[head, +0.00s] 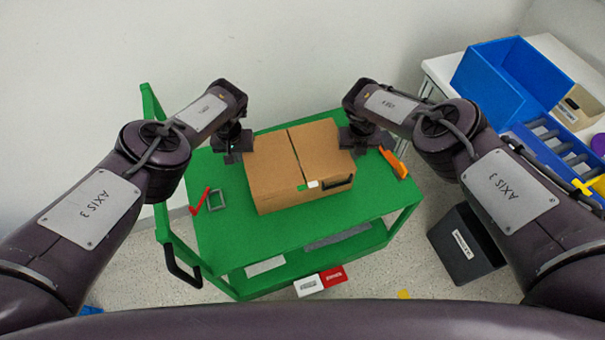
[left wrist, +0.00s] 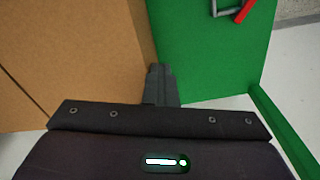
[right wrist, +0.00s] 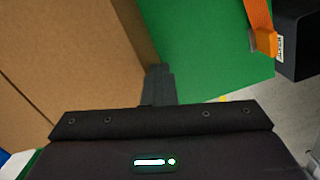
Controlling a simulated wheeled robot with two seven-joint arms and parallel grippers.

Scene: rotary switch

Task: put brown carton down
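The brown carton (head: 298,167) is a closed cardboard box with a dark handle slot and a small white label on its front. It is over the top of the green cart (head: 235,235); whether it rests there or is slightly raised, I cannot tell. My left gripper (head: 233,148) is at its left side and my right gripper (head: 362,140) at its right side, with the carton between them. The fingers of both look shut together, close against the carton's sides in the left wrist view (left wrist: 160,85) and right wrist view (right wrist: 158,85). Their contact faces are partly hidden.
A red check-shaped piece (head: 200,201) and a grey square frame (head: 218,198) lie left of the carton. An orange tool (head: 394,163) lies at the cart's right edge. A black bin (head: 466,244) stands on the floor right. A white table with a blue box (head: 508,80) is beyond.

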